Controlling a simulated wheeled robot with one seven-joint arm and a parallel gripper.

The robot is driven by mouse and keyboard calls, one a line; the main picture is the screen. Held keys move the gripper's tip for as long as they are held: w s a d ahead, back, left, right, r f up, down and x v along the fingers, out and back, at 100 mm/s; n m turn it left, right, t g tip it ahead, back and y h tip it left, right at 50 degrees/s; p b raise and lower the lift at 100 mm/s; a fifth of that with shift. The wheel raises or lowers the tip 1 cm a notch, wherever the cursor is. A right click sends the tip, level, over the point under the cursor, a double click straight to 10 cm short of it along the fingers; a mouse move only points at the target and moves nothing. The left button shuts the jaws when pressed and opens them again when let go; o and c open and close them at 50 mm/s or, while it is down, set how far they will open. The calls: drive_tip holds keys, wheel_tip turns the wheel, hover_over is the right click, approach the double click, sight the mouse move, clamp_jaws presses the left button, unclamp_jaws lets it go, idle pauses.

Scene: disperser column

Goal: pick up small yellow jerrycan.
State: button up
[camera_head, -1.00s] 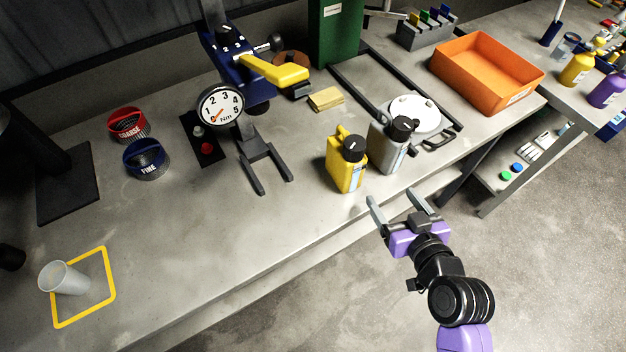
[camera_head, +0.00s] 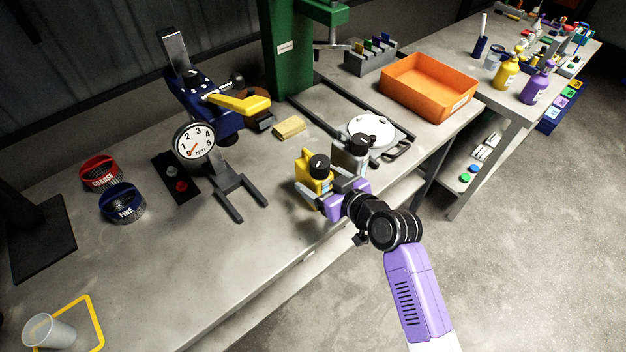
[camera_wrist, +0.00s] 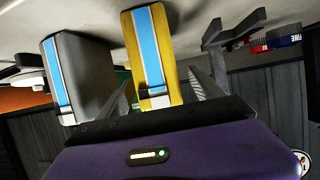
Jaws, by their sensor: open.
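The small yellow jerrycan (camera_head: 314,168) with a black cap stands upright near the front edge of the bench. A grey jerrycan (camera_head: 350,152) with a black cap stands close on its right. My gripper (camera_head: 327,190) is open at the yellow jerrycan from the front and hides its lower part. In the wrist view, the yellow jerrycan (camera_wrist: 146,45) with its blue and white label shows between the two fingers, and the grey jerrycan (camera_wrist: 80,75) shows just outside the left finger. I cannot tell whether the fingers touch either jerrycan.
A dark forked stand (camera_head: 238,195) with a dial gauge (camera_head: 195,141) is to the left. A round white lid (camera_head: 371,131) lies behind the grey jerrycan, and an orange tray (camera_head: 428,88) is to the right. The bench front left of the gripper is clear.

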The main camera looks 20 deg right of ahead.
drive_tip(key=shift+x, duration=1.4)
clamp_jaws()
drive_tip(key=shift+d+r, duration=0.1)
